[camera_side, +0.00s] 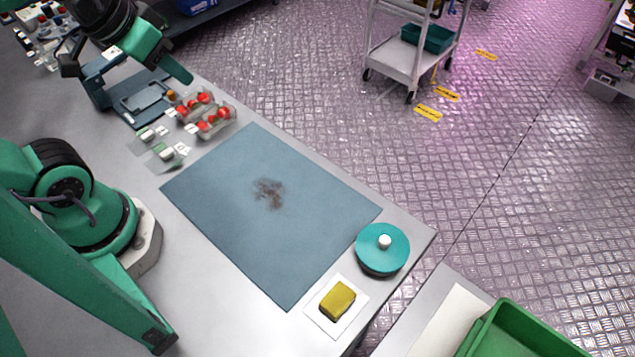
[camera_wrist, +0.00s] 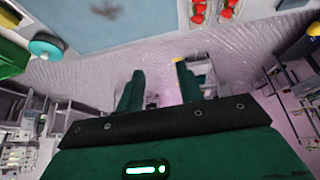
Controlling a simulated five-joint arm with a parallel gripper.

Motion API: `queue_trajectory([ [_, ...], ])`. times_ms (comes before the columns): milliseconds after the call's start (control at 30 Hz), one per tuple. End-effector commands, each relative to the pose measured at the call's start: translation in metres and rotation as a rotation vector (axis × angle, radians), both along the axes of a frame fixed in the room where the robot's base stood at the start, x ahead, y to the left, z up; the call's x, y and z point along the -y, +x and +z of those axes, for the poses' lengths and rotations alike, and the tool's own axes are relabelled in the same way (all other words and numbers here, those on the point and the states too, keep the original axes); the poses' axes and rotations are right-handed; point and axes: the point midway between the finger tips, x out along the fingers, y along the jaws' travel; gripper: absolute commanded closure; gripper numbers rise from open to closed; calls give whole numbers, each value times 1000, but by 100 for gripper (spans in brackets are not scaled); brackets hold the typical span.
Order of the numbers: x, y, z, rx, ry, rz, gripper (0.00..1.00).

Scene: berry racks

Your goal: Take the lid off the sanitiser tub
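The sanitiser tub (camera_side: 378,269) stands at the right end of the bench, just past the corner of the blue mat. Its round teal lid (camera_side: 373,238) with a white knob (camera_side: 385,241) sits on top and hides the inside. The lid also shows at the upper left of the wrist view (camera_wrist: 47,46). My gripper (camera_wrist: 158,70) has its two green fingers spread apart with nothing between them. In the side view it is at the upper left, raised above the bench's far end, well away from the tub.
The blue mat (camera_side: 310,220) bears a brown smear (camera_side: 268,193). A yellow sponge (camera_side: 338,300) lies on a white square close to the tub. Clear punnets of red berries (camera_side: 213,121) and small white-labelled items (camera_side: 167,152) stand beyond the mat. A green crate (camera_side: 525,335) is at the lower right.

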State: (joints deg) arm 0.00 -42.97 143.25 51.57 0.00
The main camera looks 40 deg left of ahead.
Motion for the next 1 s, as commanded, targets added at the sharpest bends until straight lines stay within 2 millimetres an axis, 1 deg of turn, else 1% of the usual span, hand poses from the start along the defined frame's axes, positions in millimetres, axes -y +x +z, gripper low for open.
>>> queue_trajectory([
  [33, 0, 0, 0, 0, 0, 0, 64],
  [167, 0, 0, 0, 0, 0, 0, 38],
  [200, 0, 0, 0, 0, 0, 0, 30],
  [267, 0, 0, 0, 0, 0, 0, 18],
  [300, 0, 0, 0, 0, 0, 0, 11],
  [367, 0, 0, 0, 0, 0, 0, 0],
  [733, 3, 3, 1, -6, -4, -5, 0],
  [867, 10, 12, 3, -25, -13, -18, 0],
  [1000, 25, 27, 6, -59, -28, -37, 0],
])
